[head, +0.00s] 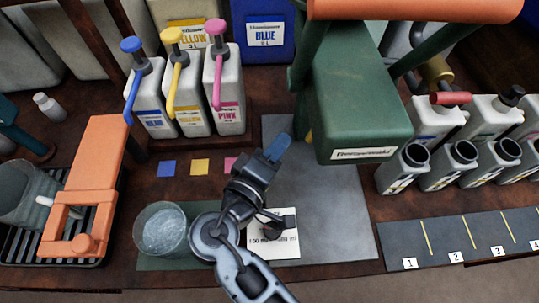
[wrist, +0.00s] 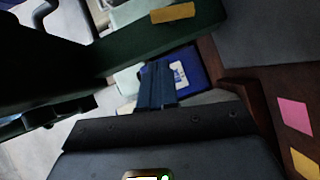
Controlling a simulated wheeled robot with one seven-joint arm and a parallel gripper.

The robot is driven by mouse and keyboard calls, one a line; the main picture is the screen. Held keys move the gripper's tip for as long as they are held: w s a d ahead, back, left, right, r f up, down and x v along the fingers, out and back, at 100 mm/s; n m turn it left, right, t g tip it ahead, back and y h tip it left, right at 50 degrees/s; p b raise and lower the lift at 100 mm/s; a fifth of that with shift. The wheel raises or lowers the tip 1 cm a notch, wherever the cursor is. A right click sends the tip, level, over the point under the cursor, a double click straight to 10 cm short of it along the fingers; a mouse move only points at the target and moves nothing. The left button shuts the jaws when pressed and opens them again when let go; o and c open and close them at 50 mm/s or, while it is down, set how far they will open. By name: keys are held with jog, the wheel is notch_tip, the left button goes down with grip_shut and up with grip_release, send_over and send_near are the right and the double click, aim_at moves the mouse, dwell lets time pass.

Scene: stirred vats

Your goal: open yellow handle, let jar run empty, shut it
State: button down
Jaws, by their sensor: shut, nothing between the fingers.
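My gripper (head: 277,146) is shut and empty, its blue fingers pointing up and away in front of the green machine. The fingers also show in the wrist view (wrist: 156,85). A small yellow part (head: 309,136) shows at the green machine's lower left edge, mostly hidden; I cannot tell if it is the handle. In the wrist view an ochre-yellow piece (wrist: 173,13) lies against dark green. A clear jar (head: 161,231) with pale grey contents stands on the green mat, left of my arm.
The green machine (head: 360,95) overhangs the grey plate right of my gripper. Blue, yellow (head: 185,97) and pink pump bottles stand behind. An orange stirrer (head: 97,155) is at left. A red-handled brass valve (head: 450,98) and several open-necked containers are at right, behind numbered slots (head: 465,237).

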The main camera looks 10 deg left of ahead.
jog(key=w+d+f+p, duration=0.1)
jog(key=w+d, duration=0.3)
jog(key=w, duration=0.1)
jog(key=shift+d+f, duration=0.2)
jog(key=shift+d, duration=0.05)
